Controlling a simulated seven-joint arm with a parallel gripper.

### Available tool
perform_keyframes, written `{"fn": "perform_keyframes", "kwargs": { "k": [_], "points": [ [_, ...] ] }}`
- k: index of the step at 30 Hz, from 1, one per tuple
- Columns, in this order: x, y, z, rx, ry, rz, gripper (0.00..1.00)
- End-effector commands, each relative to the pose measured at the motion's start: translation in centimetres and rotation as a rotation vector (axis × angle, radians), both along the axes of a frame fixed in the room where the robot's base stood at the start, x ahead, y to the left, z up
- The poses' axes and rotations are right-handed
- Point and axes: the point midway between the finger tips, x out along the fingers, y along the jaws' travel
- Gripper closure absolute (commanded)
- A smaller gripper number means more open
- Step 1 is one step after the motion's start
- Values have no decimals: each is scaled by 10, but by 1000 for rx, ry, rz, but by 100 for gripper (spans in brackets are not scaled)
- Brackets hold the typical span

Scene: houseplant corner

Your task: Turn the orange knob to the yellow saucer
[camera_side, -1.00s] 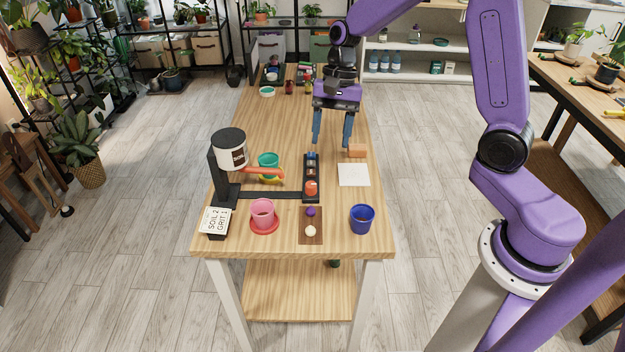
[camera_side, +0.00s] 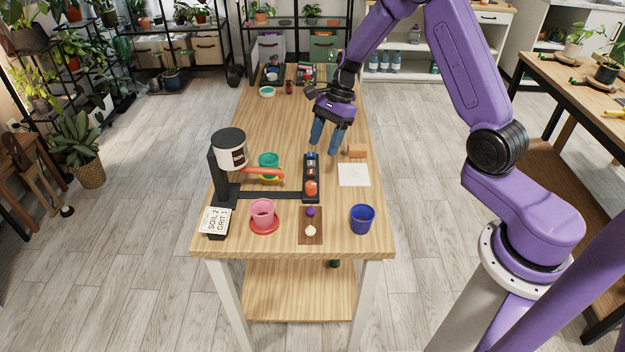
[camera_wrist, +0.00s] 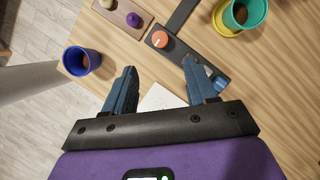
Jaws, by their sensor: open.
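The orange knob (camera_side: 311,188) sits at the near end of a black panel (camera_side: 312,166) on the table. It also shows in the wrist view (camera_wrist: 160,39), with a small pale mark whose aim I cannot tell. The yellow saucer (camera_side: 270,180) lies left of the panel under a teal pot (camera_side: 268,159), partly hidden by an orange spout. The saucer also shows at the top of the wrist view (camera_wrist: 222,22). My gripper (camera_side: 325,143) is open and empty, above the table near the panel's far end. In the wrist view the knob appears beyond the gap between my fingertips (camera_wrist: 159,66).
A black stand carries a white canister (camera_side: 232,155) with an orange spout (camera_side: 262,173), left of the panel. A pink pot (camera_side: 262,211) on a red saucer (camera_side: 264,228), a brown board (camera_side: 311,226) and a blue pot (camera_side: 362,217) stand nearer.

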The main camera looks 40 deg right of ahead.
Motion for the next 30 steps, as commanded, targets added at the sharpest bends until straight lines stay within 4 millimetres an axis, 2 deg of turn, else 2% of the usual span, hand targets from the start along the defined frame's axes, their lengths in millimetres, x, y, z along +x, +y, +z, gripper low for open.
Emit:
{"fn": "perform_keyframes", "kwargs": {
  "k": [6,15,21,30],
  "points": [
    [-1,17,-40,1,5,1,43],
    [-1,36,-87,0,4,2,43],
    [0,43,-104,1,0,2,43],
    [0,45,-109,0,-1,2,43]
  ]
}}
